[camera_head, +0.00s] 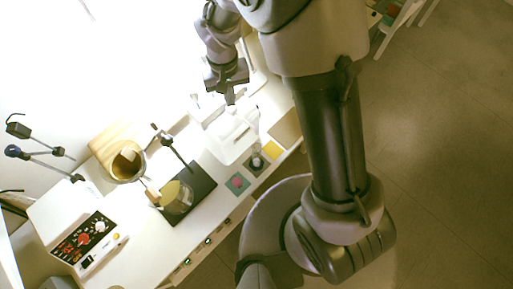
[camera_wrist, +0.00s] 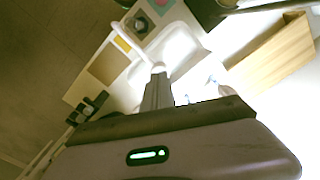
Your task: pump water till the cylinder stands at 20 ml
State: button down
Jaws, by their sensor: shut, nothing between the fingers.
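My gripper (camera_head: 230,100) is shut and empty, pointing down over a white container (camera_head: 231,137) on the bench. Its closed fingers (camera_wrist: 158,72) show in the wrist view in front of the white container (camera_wrist: 181,45), which is partly hidden and overexposed. I cannot tell whether the fingertips touch the pump top. A clear, narrow cylinder (camera_head: 253,122) stands beside the container on its right, with its foot on a dark square. In the wrist view its foot seems to be the round grey shape (camera_wrist: 141,25). The water level is too small and bright to read.
A glass beaker (camera_head: 177,197) stands on a black plate with a rod stand. A round wooden-toned vessel (camera_head: 128,163) and a control box (camera_head: 84,240) are further left.

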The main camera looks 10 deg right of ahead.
dwell(0.5)
notch_tip(320, 180, up, 6)
jog(key=p, duration=0.4)
jog(key=s+d+m+t+y+b, duration=0.1)
jog(key=s+d+m+t+b, duration=0.1)
jog(key=s+b, duration=0.6)
jog(key=s+d+m+t+y+b, duration=0.1)
jog(key=s+d+m+t+b, duration=0.2)
jog(key=s+d+b, duration=0.3)
jog(key=s+b, duration=0.3)
jog(key=b, duration=0.3)
jog(key=shift+d+t+b, duration=0.2)
jog(key=shift+t+b, duration=0.1)
jog(key=shift+t, duration=0.1)
jog(key=shift+s, duration=0.1)
